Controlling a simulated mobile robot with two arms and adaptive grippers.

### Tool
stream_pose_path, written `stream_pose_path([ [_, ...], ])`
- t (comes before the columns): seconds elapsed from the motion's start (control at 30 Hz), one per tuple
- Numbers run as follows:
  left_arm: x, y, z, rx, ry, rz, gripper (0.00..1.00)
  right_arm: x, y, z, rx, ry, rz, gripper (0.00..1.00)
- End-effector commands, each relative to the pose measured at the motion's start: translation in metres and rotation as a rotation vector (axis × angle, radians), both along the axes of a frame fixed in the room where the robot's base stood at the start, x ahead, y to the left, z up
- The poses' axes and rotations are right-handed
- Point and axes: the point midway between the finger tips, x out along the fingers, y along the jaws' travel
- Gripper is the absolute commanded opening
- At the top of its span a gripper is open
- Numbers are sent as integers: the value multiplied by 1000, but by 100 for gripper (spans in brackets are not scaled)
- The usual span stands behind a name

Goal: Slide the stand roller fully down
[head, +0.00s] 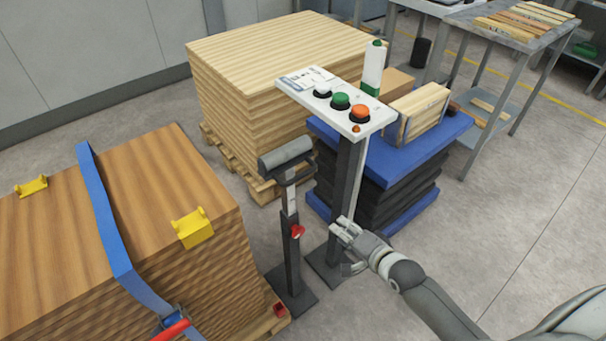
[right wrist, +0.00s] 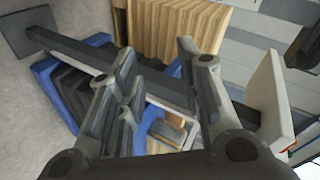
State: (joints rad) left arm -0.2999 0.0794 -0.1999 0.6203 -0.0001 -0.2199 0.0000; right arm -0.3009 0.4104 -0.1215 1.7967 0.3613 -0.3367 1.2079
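The roller stand has a dark grey roller (head: 285,156) on top of an upright post with a pale inner section. A red knob (head: 298,232) sits on the side of the post, and a flat dark base is on the floor. The roller is raised well above the base. My right gripper (head: 345,232) is to the right of the stand, at about the knob's height, apart from the roller. In the right wrist view, its fingers (right wrist: 157,58) are spread with nothing held between them. My left gripper is not in view.
A control panel (head: 300,82) with several buttons stands on a dark post (head: 343,185), close by my right gripper. A strapped wood stack (head: 60,240) is at left, another wood stack (head: 270,45) behind. A blue-topped pile (head: 430,146) is behind the panel. Floor at right is clear.

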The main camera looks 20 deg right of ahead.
Motion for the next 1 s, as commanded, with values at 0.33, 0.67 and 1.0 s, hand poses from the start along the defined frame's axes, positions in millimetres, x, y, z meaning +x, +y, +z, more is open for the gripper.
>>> stream_pose_path([
  [0.33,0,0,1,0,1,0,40,9,44,152,367,-152,19,33],
  [0.67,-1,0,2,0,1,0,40,28,54,159,398,-160,22,33],
  [1.0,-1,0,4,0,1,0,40,78,72,147,396,-160,23,33],
])
